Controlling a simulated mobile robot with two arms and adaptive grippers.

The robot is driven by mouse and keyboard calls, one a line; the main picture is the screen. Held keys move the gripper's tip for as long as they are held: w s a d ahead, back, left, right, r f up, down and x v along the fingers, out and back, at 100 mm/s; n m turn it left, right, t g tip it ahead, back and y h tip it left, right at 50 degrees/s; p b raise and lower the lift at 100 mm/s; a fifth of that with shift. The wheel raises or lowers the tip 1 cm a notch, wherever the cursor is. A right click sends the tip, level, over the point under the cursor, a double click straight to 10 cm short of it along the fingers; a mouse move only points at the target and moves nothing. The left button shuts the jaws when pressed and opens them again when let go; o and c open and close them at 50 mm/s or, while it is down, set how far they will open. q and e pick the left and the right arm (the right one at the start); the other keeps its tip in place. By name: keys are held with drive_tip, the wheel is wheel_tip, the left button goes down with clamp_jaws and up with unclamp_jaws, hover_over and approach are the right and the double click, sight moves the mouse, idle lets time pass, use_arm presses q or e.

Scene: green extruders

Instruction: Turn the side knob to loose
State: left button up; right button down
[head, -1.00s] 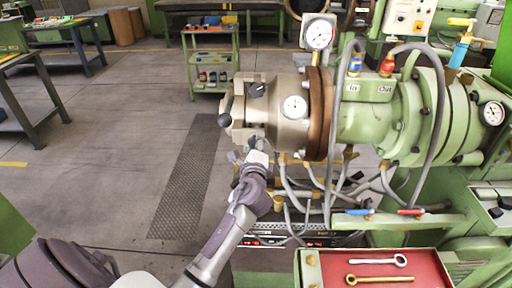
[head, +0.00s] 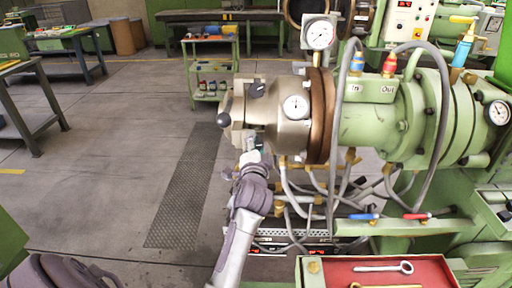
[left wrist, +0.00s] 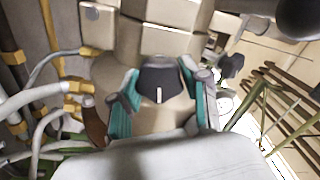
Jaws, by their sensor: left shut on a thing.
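The side knob (left wrist: 160,80) is dark grey with a short white mark and sits on the beige metal body of the extruder head. In the left wrist view its white mark points toward the bottom of the picture. My left gripper (left wrist: 163,98) has its teal-padded fingers on either side of the knob and is shut on it. In the head view my left gripper (head: 253,156) is at the lower left side of the extruder head (head: 292,127), and the side knob is hidden there. My right gripper is not in view.
A second black knob (head: 257,90) and a dark ball-ended lever (head: 224,119) stick out of the extruder head close above my gripper. Grey hoses (head: 290,185) hang to its right. A red tray (head: 395,270) with wrenches is at the lower right. Open floor lies left.

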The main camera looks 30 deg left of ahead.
use_arm(q)
drive_tip(key=shift+f+n, duration=0.1)
drive_tip(key=shift+n, duration=1)
drive_tip(key=o, duration=1.2)
